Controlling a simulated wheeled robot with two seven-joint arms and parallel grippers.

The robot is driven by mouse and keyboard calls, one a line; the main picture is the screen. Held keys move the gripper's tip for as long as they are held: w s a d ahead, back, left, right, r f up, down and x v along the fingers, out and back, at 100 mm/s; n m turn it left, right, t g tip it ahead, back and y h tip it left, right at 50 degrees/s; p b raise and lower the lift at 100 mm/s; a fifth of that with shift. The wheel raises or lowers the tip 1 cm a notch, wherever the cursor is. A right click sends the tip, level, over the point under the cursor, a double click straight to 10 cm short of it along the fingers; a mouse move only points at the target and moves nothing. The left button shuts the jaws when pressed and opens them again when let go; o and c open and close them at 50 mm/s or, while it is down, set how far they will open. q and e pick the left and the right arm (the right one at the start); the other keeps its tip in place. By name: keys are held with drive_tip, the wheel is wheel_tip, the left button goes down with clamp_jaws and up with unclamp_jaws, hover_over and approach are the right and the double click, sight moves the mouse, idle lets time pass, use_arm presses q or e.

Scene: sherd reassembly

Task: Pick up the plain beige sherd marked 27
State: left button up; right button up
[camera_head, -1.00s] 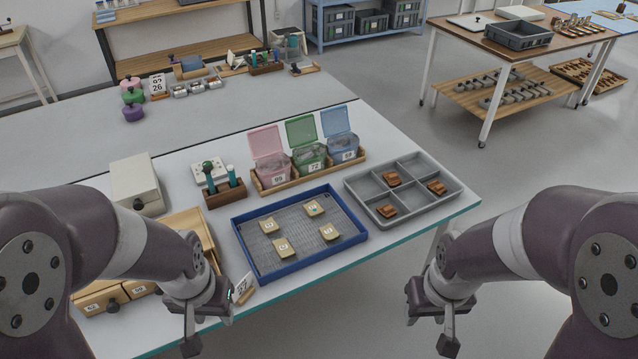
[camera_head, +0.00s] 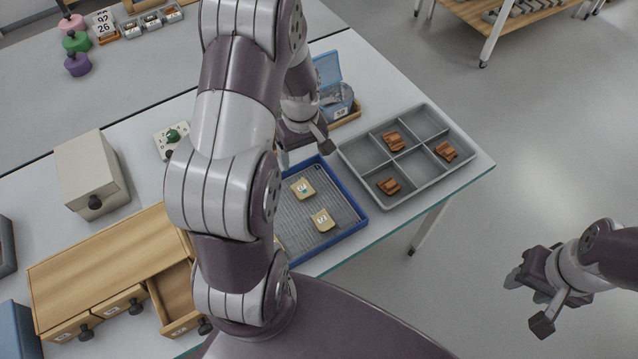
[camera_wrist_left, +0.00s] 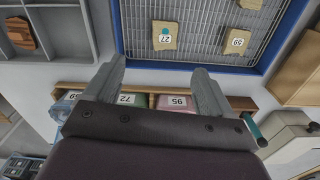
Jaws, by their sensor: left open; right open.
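The beige sherd marked 27 (camera_wrist_left: 165,36) lies flat in the blue-rimmed tray (camera_wrist_left: 190,67), near the tray's far edge. It has a small teal mark and also shows in the head view (camera_head: 303,188). My left gripper (camera_wrist_left: 158,75) is open and empty, its fingers pointing toward the tray edge, with the sherd beyond the fingertips. In the head view my left gripper (camera_head: 313,141) is above the tray's far side, partly hidden by my arm. My right gripper (camera_head: 530,302) is open and empty, off the table at the right.
A sherd marked 59 (camera_wrist_left: 237,40) lies beside it in the tray, and another beige sherd (camera_head: 322,220) lies nearer me. A grey divided tray (camera_head: 405,188) holds brown sherds. A wooden rack (camera_wrist_left: 240,103) of lidded bins borders the blue tray. My left arm hides the tray's left part.

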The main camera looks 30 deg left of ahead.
use_arm(q)
drive_tip(key=n, duration=0.2)
approach(301, 187)
drive_tip(key=shift+m, duration=0.3)
wheel_tip(301, 187, down, 9)
drive_tip(key=shift+f+p, duration=0.1)
drive_tip(key=shift+p, duration=0.4)
drive_tip(key=c, duration=1.2)
